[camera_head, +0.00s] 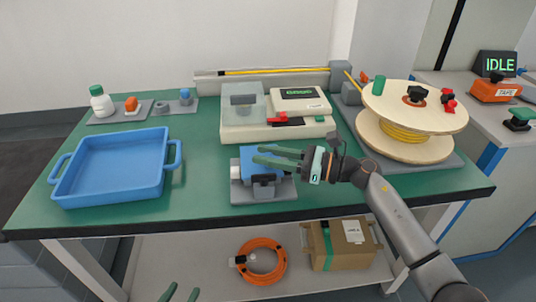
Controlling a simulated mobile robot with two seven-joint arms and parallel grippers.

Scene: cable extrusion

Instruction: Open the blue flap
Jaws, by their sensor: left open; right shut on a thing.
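The blue flap (247,168) is on a small grey fixture (264,193) near the front edge of the green table. My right gripper (263,155) reaches in from the right, with its green fingers at the flap's upper part. It is shut on the blue flap, and the fingers hide part of it. The flap's exact angle is hard to tell. My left gripper (181,294) shows only as two green fingertips at the bottom edge of the view. It is open and empty, in front of the table and well away from the flap.
A blue tray (112,189) stands on the left. A cream machine (277,130) stands behind the fixture. A wooden cable spool (405,151) stands to the right. An orange cable coil (262,282) and a cardboard box (355,257) are on the lower shelf.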

